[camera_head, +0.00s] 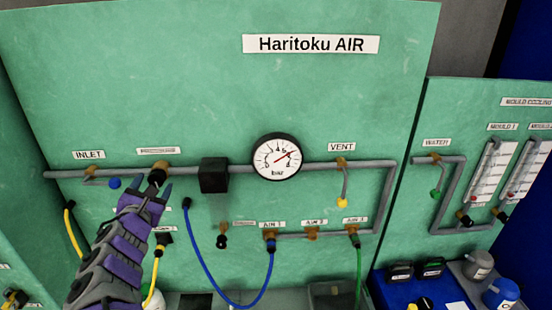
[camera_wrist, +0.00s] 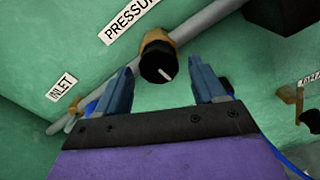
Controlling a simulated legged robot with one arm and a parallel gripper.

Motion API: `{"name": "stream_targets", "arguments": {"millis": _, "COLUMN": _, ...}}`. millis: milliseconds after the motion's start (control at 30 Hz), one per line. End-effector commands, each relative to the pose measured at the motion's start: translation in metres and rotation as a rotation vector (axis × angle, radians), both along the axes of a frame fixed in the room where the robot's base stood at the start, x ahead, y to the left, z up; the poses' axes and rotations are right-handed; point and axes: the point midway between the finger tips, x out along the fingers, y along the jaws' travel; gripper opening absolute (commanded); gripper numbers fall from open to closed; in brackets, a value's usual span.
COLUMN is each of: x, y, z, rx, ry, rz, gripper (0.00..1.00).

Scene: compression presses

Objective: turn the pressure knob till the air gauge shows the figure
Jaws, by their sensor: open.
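The pressure knob (camera_wrist: 157,62) is black with a white mark and a brass collar, on the grey pipe below a label reading PRESSURE. In the head view the knob (camera_head: 157,177) is partly hidden by my gripper (camera_head: 154,190). In the wrist view my gripper (camera_wrist: 168,86) is open, its two blue fingers apart on either side below the knob, with nothing between the tips. The air gauge (camera_head: 277,157) is round and white with a black rim, marked bar. Its red needle points to the upper right; the exact figure is too small to read surely.
A black block (camera_head: 214,175) sits on the pipe right of the knob. The inlet valve (camera_head: 90,173) is to the left, the vent valve (camera_head: 341,165) to the right. A blue hose (camera_head: 213,277) and a yellow hose (camera_head: 70,230) hang below.

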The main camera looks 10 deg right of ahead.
Motion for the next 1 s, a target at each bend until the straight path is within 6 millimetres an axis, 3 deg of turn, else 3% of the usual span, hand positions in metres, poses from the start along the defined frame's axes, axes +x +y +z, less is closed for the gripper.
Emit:
{"name": "stream_targets", "arguments": {"millis": 700, "x": -0.051, "y": 0.004, "z": 0.000, "rx": 0.001, "ry": -0.001, "rz": 0.000, "gripper": 0.69}}
{"name": "stream_targets", "arguments": {"millis": 1000, "x": -0.057, "y": 0.004, "z": 0.000, "rx": 0.002, "ry": 0.000, "rz": 0.000, "gripper": 0.69}}
